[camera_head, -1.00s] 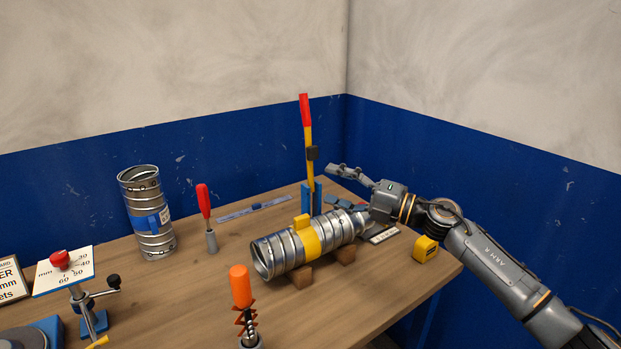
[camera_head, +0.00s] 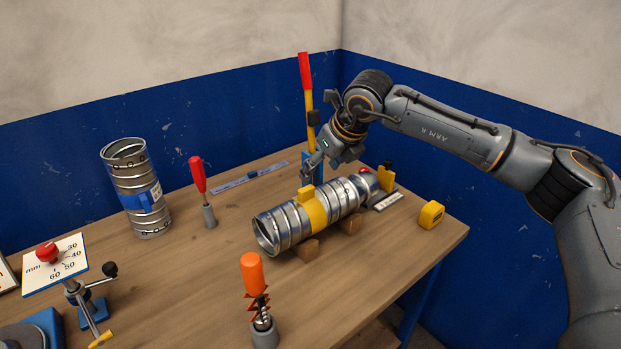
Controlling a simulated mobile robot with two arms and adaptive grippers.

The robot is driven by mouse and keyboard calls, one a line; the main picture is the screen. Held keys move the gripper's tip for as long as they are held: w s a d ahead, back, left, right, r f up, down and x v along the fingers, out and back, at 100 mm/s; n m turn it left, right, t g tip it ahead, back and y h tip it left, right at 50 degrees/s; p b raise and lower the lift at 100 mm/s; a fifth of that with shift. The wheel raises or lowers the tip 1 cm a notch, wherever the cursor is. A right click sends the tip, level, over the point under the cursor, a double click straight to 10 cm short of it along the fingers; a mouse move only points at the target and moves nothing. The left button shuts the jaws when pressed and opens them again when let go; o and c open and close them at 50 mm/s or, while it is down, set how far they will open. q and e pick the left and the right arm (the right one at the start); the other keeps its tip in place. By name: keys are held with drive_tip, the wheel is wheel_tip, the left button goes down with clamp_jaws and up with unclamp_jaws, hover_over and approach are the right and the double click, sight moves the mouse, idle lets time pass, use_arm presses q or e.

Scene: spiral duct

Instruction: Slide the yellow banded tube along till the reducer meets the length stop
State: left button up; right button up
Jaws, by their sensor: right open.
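The yellow banded tube (camera_head: 289,224) is a ribbed metal duct lying on wooden blocks, with a yellow band (camera_head: 315,213) and a yellow tab on top. At its far right end is a narrower metal piece that looks like the reducer (camera_head: 367,184), with a red spot beside it. A yellow and black upright piece (camera_head: 386,177), perhaps the length stop, stands just beyond that end; whether they touch I cannot tell. My right gripper (camera_head: 309,173) is open and points down, above and behind the tube's yellow tab. My left gripper is out of view.
A lever with a red grip (camera_head: 303,72) stands close behind my right gripper. A blue-banded duct (camera_head: 134,178), a red-handled tool (camera_head: 198,175) and a ruler (camera_head: 249,177) are at the left and back. An orange-handled tool (camera_head: 254,274) stands in front. A yellow box (camera_head: 431,214) sits right.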

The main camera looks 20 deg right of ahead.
sight(307, 189)
drive_tip(key=p+x, duration=0.2)
drive_tip(key=x, duration=0.6)
drive_tip(key=shift+w+a+f, duration=0.15)
drive_tip(key=shift+w+f, duration=0.05)
drive_tip(key=shift+f, duration=0.05)
drive_tip(key=shift+w+f, duration=0.25)
drive_tip(key=shift+f, duration=0.15)
drive_tip(key=shift+r, duration=0.1)
clamp_jaws()
